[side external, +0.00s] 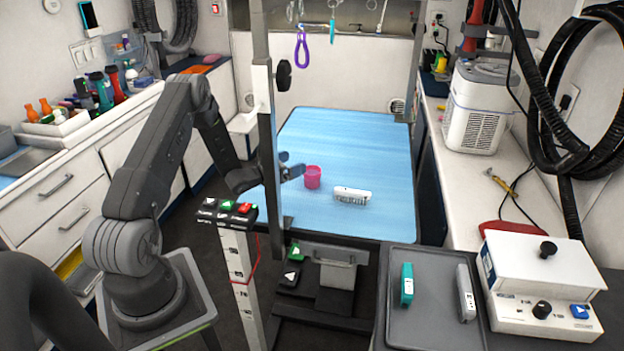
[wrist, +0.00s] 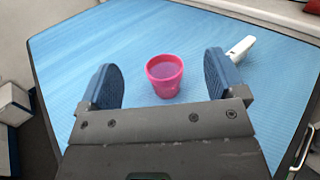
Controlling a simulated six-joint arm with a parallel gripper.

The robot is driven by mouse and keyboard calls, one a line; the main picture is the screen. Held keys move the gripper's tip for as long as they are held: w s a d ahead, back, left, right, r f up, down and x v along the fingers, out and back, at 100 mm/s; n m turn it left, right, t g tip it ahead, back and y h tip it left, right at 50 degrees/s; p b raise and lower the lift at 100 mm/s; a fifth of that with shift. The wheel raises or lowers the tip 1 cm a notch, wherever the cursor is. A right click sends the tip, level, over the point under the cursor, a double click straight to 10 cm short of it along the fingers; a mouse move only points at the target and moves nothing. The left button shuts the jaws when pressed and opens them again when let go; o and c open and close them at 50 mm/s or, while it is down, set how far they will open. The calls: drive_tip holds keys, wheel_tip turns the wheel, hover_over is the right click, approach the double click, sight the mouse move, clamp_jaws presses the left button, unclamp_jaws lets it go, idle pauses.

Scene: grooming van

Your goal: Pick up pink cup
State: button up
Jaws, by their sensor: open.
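The pink cup (side external: 312,178) stands upright on the blue table mat (side external: 350,135). In the wrist view the cup (wrist: 165,75) is just ahead of my gripper (wrist: 163,82), roughly centred between its two blue fingers. My gripper (side external: 291,168) also shows in the side view, just left of the cup. The fingers are spread apart with nothing held. One finger is partly hidden by the upright post in the side view.
A white brush-like object (side external: 352,194) lies on the mat to the right of the cup. A grey upright post (side external: 266,120) stands at the table's left edge near my arm. A grey tray (side external: 435,318) is at the front right. The far mat is clear.

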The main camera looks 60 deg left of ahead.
sight(305, 175)
wheel_tip(305, 175, down, 7)
drive_tip(key=shift+w+r, duration=0.25)
drive_tip(key=shift+w, duration=0.5)
drive_tip(key=shift+w+a, duration=0.15)
drive_tip(key=shift+w, duration=2.9)
drive_tip(key=c, duration=1)
drive_tip(key=shift+r, duration=0.1)
